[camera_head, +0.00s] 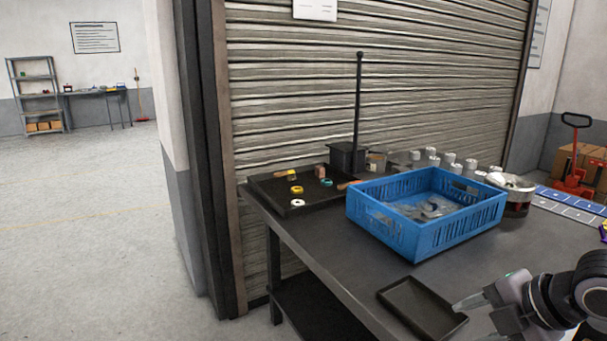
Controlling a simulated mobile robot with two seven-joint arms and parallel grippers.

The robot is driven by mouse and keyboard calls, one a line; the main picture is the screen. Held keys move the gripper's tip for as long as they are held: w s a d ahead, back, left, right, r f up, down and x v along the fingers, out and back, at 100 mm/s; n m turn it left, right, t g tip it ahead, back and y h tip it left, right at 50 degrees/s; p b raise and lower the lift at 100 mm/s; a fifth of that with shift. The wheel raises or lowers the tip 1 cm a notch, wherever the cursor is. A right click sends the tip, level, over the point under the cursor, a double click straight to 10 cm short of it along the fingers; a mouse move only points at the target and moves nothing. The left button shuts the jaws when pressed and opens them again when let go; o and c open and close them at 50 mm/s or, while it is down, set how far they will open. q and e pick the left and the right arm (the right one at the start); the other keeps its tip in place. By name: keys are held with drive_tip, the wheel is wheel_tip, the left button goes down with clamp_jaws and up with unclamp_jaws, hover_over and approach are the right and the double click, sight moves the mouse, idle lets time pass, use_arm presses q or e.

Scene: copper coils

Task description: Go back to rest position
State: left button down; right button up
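My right gripper (468,322) is at the lower right, its arm coming in from the right edge. Its two light fingertips look apart, with nothing visible between them; the lower one is partly cut off by the bottom edge. It is beside the right end of a small empty black tray (408,304) on the dark table (325,245). I cannot tell whether it touches the tray. My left gripper is not in view.
A blue crate (430,244) holding clear bags stands behind the small tray. A larger black tray (330,203) with tape rolls, a black stand (358,105), several grey cylinders (449,160) and a round container (516,205) are farther back. Open floor lies left.

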drive_tip(key=s+a+f+m+t+y+p, duration=0.25)
drive_tip(key=a+f+m+p, duration=0.25)
drive_tip(key=a+f+m, duration=0.4)
drive_tip(key=s+d+f+m+t+h+p, duration=0.1)
drive_tip(key=s+f+m+h+p, duration=0.1)
drive_tip(key=s+f+m, duration=0.2)
drive_tip(key=s+d+f+m+h+p, duration=0.1)
drive_tip(key=s+f+m, duration=0.3)
drive_tip(key=s+m, duration=0.4)
drive_tip(key=s+h+p, duration=0.1)
drive_tip(key=s, duration=0.1)
drive_tip(key=shift+s+d+f+t+p, duration=0.3)
drive_tip(key=shift+d+f+t+p, duration=0.05)
drive_tip(key=shift+p, duration=0.05)
drive_tip(key=shift+c, duration=0.8)
